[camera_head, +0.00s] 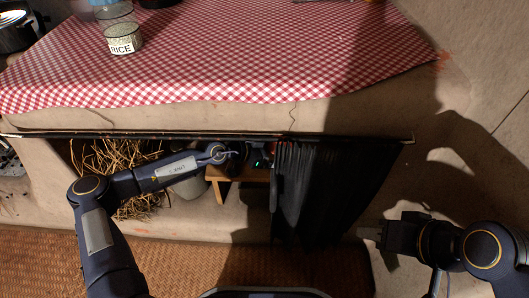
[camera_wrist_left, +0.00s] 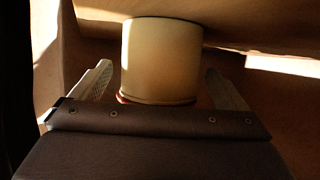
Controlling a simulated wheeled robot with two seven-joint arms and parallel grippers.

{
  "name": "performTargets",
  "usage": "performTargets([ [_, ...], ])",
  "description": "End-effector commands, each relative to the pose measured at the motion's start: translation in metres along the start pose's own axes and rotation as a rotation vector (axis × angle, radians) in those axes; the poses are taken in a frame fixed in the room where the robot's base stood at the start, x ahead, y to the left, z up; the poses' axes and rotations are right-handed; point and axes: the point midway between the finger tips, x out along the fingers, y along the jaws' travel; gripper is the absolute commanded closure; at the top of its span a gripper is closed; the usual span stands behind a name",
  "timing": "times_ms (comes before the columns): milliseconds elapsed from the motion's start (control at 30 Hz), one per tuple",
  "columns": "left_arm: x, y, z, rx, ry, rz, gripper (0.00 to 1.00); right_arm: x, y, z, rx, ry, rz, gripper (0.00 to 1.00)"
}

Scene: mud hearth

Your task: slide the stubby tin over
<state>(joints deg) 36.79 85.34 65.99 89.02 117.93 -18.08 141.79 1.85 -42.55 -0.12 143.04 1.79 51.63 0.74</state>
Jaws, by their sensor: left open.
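The stubby tin (camera_wrist_left: 162,55) shows in the left wrist view as a short, wide cream cylinder with a reddish rim at its base. It stands upright. My left gripper (camera_wrist_left: 159,68) is open, with one finger on each side of the tin and a small gap showing at each side. In the head view my left arm reaches into the recess under the counter, and its fingers and the tin are hidden by the ledge and the curtain. My right gripper (camera_head: 369,234) is at the lower right, away from the recess, and its fingers are too unclear to judge.
A dark curtain (camera_head: 325,190) hangs from a rod (camera_head: 200,137) over the right of the recess. A small wooden stool (camera_head: 221,188) and straw (camera_head: 130,158) are inside. A rice jar (camera_head: 122,38) stands on the checked cloth (camera_head: 230,60) above.

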Motion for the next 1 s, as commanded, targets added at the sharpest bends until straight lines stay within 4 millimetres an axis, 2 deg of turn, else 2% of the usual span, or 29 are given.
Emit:
performTargets([
  [100, 0.0071, -0.0002, 0.0005, 0.0, 0.0, -0.001, 0.05, 0.0028, 0.0013, 0.0014, 0.0, 0.0, 0.0, 0.63],
  [400, 0.0079, -0.0002, -0.0004, 0.0, 0.0, -0.001, 0.05, 0.0024, 0.0011, 0.0012, 0.0, 0.0, 0.0, 0.63],
  [800, 0.0077, -0.0002, -0.0003, 0.0, 0.0, -0.001, 0.55, 0.0025, 0.0011, 0.0012, 0.0, 0.0, 0.0, 0.63],
  [1000, 0.0076, 0.0008, -0.0016, 0.0, 0.0, -0.001, 0.55, -0.0009, -0.0004, -0.0005, 0.0, 0.0, 0.0, 0.63],
])
